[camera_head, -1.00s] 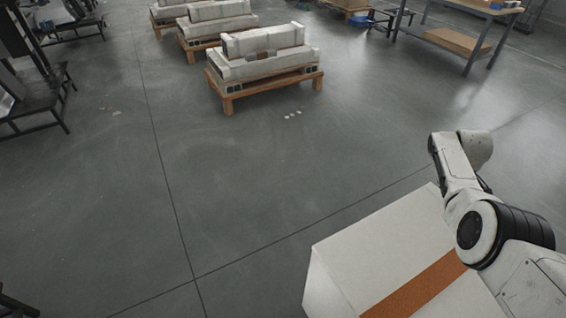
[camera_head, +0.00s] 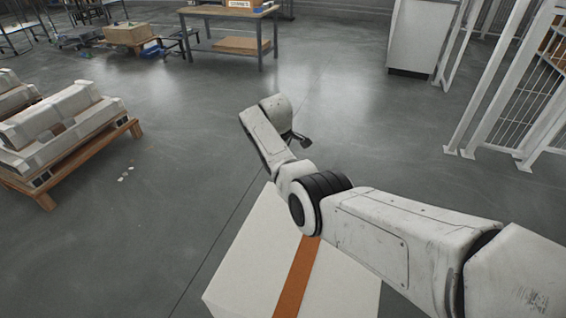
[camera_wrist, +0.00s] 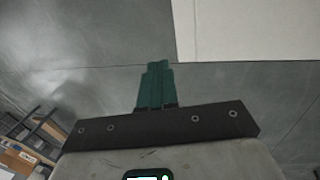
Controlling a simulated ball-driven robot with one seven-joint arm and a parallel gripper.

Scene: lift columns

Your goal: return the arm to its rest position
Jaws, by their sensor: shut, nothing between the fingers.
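My arm reaches in from the right of the head view, bent at its dark ringed joint, over a white box. My gripper (camera_wrist: 156,68) shows in the wrist view as two teal fingers pressed together, with nothing between them. It points down toward bare grey floor, beside a pale surface at the upper right. In the head view the fingers cannot be made out clearly at the far end of the arm.
The white box (camera_head: 245,250) with an orange-brown stripe stands below my arm. A loaded wooden pallet (camera_head: 60,172) is at the left. A workbench (camera_head: 222,12) stands at the back, a white cabinet (camera_head: 420,36) and white fencing (camera_head: 490,100) at the right. Open floor lies between.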

